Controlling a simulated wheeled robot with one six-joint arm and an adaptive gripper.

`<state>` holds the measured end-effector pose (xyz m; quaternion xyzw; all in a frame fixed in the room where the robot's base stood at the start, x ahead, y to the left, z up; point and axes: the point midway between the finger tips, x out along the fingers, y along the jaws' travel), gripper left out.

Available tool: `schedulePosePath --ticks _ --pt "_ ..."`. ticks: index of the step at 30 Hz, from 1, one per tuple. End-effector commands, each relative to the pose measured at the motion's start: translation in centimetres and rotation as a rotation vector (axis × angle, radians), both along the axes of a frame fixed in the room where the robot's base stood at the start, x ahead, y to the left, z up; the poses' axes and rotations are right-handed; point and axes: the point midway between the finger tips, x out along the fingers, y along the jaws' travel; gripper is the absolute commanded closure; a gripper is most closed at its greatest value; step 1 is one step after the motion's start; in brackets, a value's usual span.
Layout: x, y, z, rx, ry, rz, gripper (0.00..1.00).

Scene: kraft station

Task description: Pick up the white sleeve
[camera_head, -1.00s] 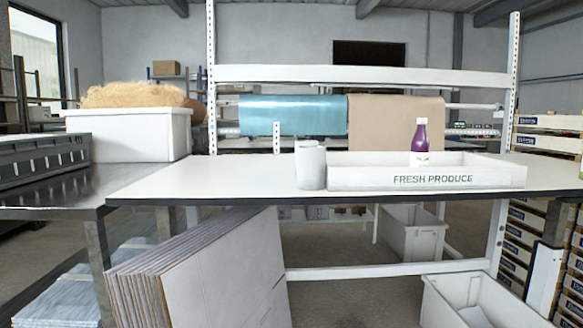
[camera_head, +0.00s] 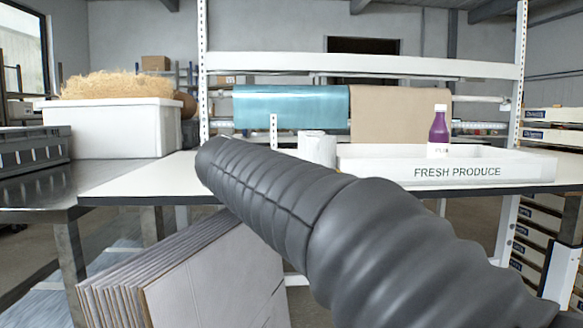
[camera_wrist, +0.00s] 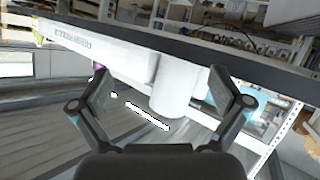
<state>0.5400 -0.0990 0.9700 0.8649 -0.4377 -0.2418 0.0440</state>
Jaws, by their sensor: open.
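The white sleeve (camera_head: 318,148) is a plain upright cylinder on the white table, just left of the tray. My dark arm crosses in front of its lower part in the head view. In the wrist view the picture is turned, and the sleeve (camera_wrist: 176,88) shows as a white cylinder ahead, between the two fingers in the picture. My gripper (camera_wrist: 165,88) is open and empty, with its fingers spread wide. No contact with the sleeve shows. The gripper itself is not visible in the head view.
A white tray (camera_head: 380,170) marked FRESH PRODUCE lies right of the sleeve, with a purple bottle (camera_head: 438,130) at it. A white bin (camera_head: 125,135) of straw-like filling stands at left. Flat cartons (camera_head: 200,265) lean below the table. Blue and brown rolls hang behind.

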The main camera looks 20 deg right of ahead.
Motion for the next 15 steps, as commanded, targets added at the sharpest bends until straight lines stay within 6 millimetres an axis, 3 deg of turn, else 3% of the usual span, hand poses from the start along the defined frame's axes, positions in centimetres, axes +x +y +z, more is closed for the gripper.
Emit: schedulePosePath --ticks 1,6,11,15 --pt "1.9 0.5 1.4 -0.037 -0.074 -0.031 0.0" --pt "5.4 1.7 6.6 -0.133 -0.319 -0.119 0.0" --pt "6.6 2.4 8.9 -0.172 -0.442 -0.151 0.0" --pt "7.3 1.5 9.5 -0.181 -0.467 -0.158 0.0"
